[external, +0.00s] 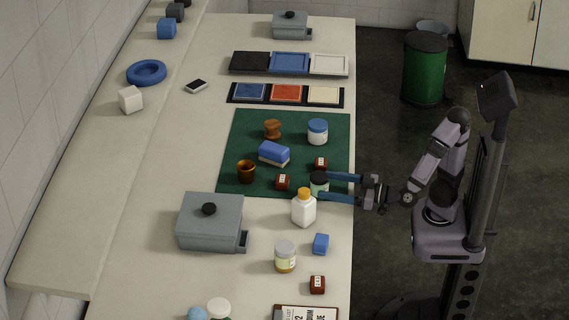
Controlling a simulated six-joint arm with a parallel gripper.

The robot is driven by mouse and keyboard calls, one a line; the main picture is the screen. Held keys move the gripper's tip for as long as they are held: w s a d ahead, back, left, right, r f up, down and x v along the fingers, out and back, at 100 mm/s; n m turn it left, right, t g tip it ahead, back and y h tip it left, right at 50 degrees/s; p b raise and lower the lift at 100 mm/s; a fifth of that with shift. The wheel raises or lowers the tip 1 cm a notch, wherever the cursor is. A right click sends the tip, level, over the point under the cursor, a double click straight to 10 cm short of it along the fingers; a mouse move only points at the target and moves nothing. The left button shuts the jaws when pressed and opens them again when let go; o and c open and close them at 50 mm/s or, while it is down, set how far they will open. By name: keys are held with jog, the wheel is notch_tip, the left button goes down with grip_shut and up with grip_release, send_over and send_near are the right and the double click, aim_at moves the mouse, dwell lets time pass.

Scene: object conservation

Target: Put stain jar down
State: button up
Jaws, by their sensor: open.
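A small jar with a dark lid and a pale, greenish body (319,185) stands at the front right edge of the green mat (234,150). I take it to be the stain jar, but its label is too small to read. My gripper (328,186) reaches in from the right, with its two blue fingers spread apart at the jar's right side. The fingers are open, one on the far side and one on the near side of the jar. Whether either finger touches it I cannot tell.
A white bottle with an orange cap (303,208) stands close in front of the jar. Small dark red blocks (282,182) and (321,163) sit nearby on the mat.

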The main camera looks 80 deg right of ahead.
aim_at(327, 183)
dwell(0.4)
jog(key=shift+m+h, duration=0.3)
jog(key=shift+h, duration=0.4)
jog(key=r+p, duration=0.2)
jog(key=p, duration=0.1)
jog(key=w+a+r+p, duration=0.1)
jog(key=r+p, duration=0.1)
jog(key=p, duration=0.1)
jog(key=a+r+p, duration=0.1)
jog(key=r+p, duration=0.2)
jog(key=shift+w+a+p, duration=0.1)
jog(key=shift+w+p, duration=0.25)
jog(key=s+f+m+g+h+p, duration=0.1)
jog(key=p, duration=0.5)
jog(key=s+a+f+m+h+p, duration=0.1)
jog(key=h+p, duration=0.1)
jog(key=p, duration=0.4)
jog(key=s+a+f+m+g+h+p, duration=0.1)
jog(key=s+f+m+h+p, duration=0.1)
jog(key=p, duration=0.3)
jog(key=shift+s+g+p, duration=0.1)
jog(key=shift+g+p, duration=0.2)
jog(key=shift+p, duration=0.1)
jog(key=shift+p+x, duration=0.95)
jog(key=shift+x, duration=0.7)
jog(key=shift+p+x, duration=0.95)
jog(key=shift+x, duration=1.1)
jog(key=shift+f, duration=0.1)
